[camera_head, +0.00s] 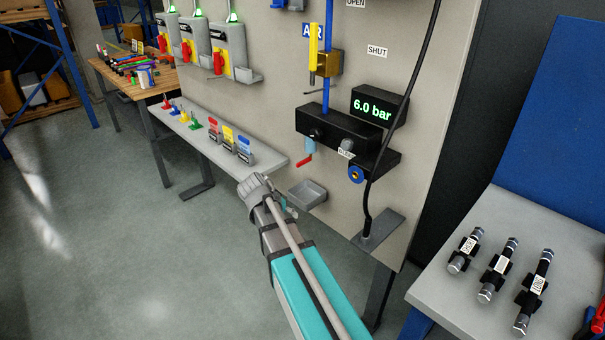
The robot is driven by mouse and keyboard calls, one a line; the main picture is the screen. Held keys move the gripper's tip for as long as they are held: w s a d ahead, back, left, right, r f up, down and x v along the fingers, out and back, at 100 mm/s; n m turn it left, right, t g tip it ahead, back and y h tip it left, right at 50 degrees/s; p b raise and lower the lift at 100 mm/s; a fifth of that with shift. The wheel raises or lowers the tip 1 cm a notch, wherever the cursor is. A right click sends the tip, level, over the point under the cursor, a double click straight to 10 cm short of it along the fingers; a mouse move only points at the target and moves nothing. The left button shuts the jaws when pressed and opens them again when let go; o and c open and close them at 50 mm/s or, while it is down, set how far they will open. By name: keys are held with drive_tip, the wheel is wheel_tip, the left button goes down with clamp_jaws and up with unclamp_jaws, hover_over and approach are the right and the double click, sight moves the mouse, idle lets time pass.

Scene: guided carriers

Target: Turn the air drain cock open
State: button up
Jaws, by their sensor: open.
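The black air block (345,130) is mounted on the upright panel, below a blue pipe. A light-blue fitting (309,146) hangs under its left end, with a short red lever (304,160) tilted down to the left; this looks like the drain cock. A small label (346,154), too small to read surely, sits by a grey knob (347,144).
A grey cup (307,194) is fixed to the panel beside my gripper. A yellow lever (313,47) stands upright on the pipe above. The display (379,107) reads 6.0 bar. A black hose (408,90) hangs at right. A narrow shelf (218,142) with padlocks lies left.

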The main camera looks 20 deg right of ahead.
drive_tip(key=w+d+f+m+t+h+b, duration=0.25)
drive_tip(key=w+d+m+h+b, duration=0.2)
drive_tip(key=w+b, duration=0.55)
drive_tip(key=m+t+h+b, duration=0.2)
drive_tip(key=m+h+b, duration=0.2)
drive_tip(key=h+b, duration=0.25)
approach(306, 160)
drive_tip(key=v, duration=0.4)
drive_tip(key=shift+a+f+n, duration=0.1)
drive_tip(key=shift+n, duration=0.15)
drive_tip(key=x, duration=1.3)
drive_tip(key=shift+w+d+f, duration=0.2)
drive_tip(key=shift+d+f, duration=0.1)
clamp_jaws()
drive_tip(key=shift+a, duration=0.3)
drive_tip(key=shift+d, duration=0.45)
